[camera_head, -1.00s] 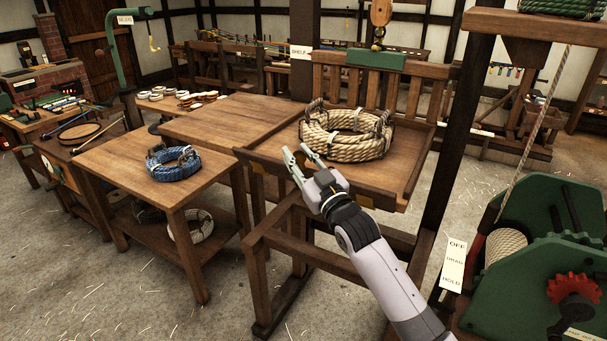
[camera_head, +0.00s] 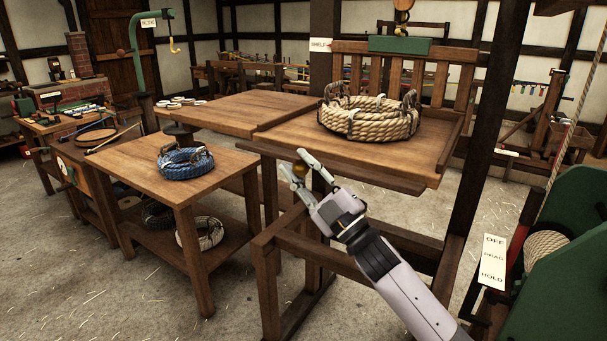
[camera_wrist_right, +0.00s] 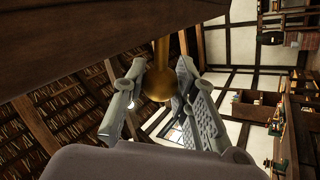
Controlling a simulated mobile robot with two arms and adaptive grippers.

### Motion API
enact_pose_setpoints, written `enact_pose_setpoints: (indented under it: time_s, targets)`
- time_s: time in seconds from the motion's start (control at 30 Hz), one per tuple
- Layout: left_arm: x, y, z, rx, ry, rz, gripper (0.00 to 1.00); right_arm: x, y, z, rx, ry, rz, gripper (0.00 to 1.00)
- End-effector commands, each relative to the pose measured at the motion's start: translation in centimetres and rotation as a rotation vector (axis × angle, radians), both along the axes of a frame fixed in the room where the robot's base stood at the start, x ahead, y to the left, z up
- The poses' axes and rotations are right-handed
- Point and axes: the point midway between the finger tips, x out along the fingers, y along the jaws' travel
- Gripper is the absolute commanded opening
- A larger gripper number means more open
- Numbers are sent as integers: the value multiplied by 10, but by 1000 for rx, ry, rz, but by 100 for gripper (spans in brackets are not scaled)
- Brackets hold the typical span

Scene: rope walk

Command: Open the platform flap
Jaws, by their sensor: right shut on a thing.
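The wooden platform (camera_head: 395,160) bears a large coil of tan rope (camera_head: 368,118) and has a slatted back. A dark board (camera_head: 385,180), which looks like the flap, runs along its near side, just below the platform's top edge. My right gripper (camera_head: 297,176) is at this board's left part, shut on a round brass knob (camera_head: 301,169). In the right wrist view the brass knob (camera_wrist_right: 157,84) sits between both fingers, its stem running up beside dark wood (camera_wrist_right: 75,45). The board's exact tilt is hard to tell. My left gripper is not in view.
A wooden shelf top (camera_head: 220,115) adjoins the platform on the left. A table (camera_head: 135,168) with a blue rope coil (camera_head: 186,163) stands nearer. A dark post (camera_head: 487,130) and a green winch (camera_head: 560,260) with an OFF/DRAG/HOLD plate (camera_head: 493,262) stand right.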

Motion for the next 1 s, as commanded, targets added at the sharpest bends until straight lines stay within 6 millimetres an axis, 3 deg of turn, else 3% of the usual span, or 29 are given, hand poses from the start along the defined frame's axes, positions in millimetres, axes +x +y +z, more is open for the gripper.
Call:
enact_pose_setpoints:
  time_s: [0.2,0.73,0.77,1.0]
  targets:
    - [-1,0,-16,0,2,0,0,-1,0,-8,-35,-63,-2,0]
    - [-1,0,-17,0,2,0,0,-2,0,-7,-46,-82,-2,0]
    - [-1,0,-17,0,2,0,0,-2,0,-7,-46,-82,-2,27]
    - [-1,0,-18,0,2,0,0,-2,1,-9,-46,-79,-1,43]
